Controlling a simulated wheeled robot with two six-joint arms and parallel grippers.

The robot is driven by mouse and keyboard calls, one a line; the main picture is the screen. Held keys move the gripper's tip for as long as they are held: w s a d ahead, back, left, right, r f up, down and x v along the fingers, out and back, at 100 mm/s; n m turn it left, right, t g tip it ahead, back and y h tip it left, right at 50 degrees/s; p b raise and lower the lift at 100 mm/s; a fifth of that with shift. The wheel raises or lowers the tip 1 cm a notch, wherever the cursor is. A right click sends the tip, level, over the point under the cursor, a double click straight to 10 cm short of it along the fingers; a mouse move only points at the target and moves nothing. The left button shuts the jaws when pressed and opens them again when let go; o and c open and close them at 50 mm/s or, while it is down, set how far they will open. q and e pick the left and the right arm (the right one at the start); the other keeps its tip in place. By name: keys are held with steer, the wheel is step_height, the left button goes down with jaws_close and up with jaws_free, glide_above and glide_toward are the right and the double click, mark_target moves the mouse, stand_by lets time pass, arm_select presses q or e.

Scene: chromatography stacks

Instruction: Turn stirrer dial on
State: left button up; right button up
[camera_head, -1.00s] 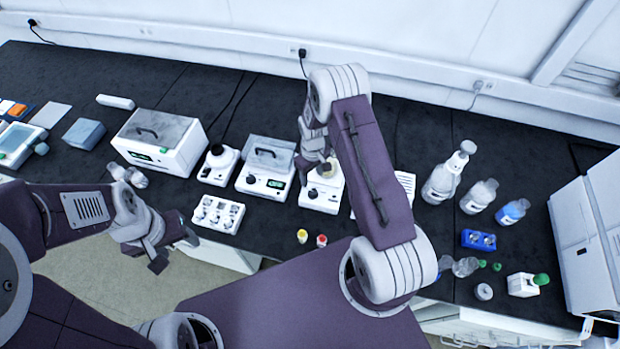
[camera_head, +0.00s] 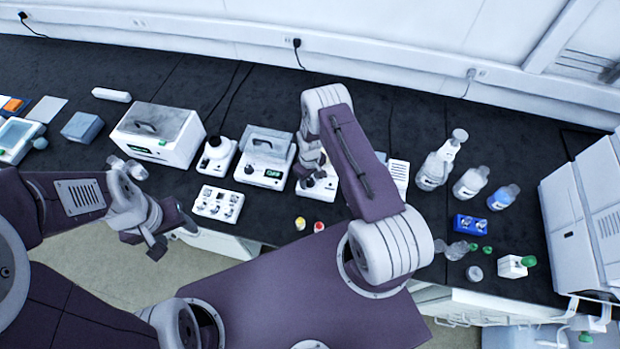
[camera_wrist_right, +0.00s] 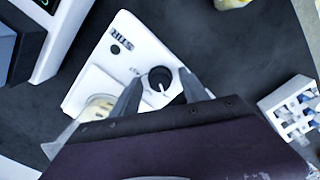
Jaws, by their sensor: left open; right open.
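The stirrer (camera_head: 318,185) is a small white unit on the black bench, partly hidden under my right arm in the head view. In the right wrist view its white body (camera_wrist_right: 105,58) reads "STIR" and carries a round black dial (camera_wrist_right: 160,78) with a white pointer line. My right gripper (camera_wrist_right: 160,85) is open, with one finger on either side of the dial; contact cannot be told. In the head view the right gripper is mostly hidden by its own arm. My left gripper (camera_head: 172,237) is open and empty, in front of the bench at the left.
A white device with a green display (camera_head: 265,160) stands left of the stirrer. A white rack (camera_head: 217,203) and yellow and red capped vials (camera_head: 300,223) are near the front edge. Bottles (camera_head: 470,182) stand to the right.

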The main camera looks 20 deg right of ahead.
jaws_close()
